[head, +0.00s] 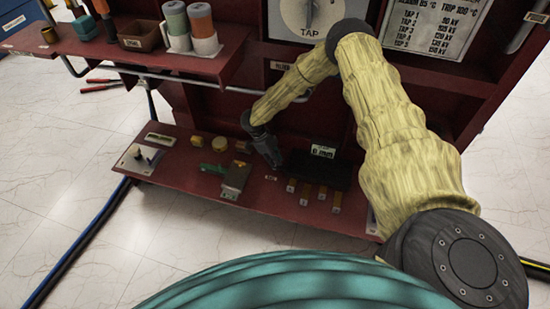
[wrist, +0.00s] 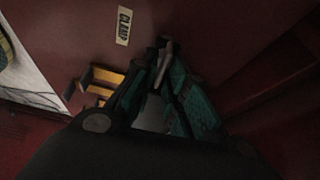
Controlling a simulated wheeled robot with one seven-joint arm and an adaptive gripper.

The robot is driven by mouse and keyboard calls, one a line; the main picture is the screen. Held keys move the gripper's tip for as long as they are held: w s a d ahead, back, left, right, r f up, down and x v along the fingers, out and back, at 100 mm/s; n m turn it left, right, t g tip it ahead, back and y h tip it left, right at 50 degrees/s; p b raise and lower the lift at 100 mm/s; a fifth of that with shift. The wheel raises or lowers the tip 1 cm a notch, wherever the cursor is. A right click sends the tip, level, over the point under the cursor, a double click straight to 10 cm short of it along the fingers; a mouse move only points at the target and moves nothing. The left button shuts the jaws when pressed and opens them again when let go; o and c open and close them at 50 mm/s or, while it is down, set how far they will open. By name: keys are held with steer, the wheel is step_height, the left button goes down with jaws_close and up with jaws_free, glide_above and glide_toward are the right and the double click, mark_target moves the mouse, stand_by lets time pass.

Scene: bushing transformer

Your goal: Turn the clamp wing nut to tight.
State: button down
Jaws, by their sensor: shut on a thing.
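My gripper (head: 273,162) reaches down to the red lower shelf, near the dark box. In the wrist view its teal-padded fingers (wrist: 170,75) close in on a small greyish piece, which I take to be the clamp wing nut (wrist: 165,52). The piece sits between the fingertips, partly covered by them, and the view is dark. Its turned angle is hard to make out. A pale CLAMP label (wrist: 124,25) is beyond the fingertips, to the left. In the head view the gripper hides the wing nut.
A dark box (head: 325,172) with several orange-tipped pieces in front stands right of my gripper. A grey block (head: 236,176) and a green piece (head: 211,169) lie to the left. The upper shelf (head: 150,57) holds cups and a brown bin. Tiled floor lies left of the shelves.

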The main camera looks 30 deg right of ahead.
steer(key=shift+w+m, duration=0.1)
steer(key=shift+m, duration=0.3)
steer(key=c, duration=1.6)
jaws_free()
steer(key=shift+c, duration=0.2)
steer(key=v, duration=1.2)
steer(key=shift+w+d, duration=0.1)
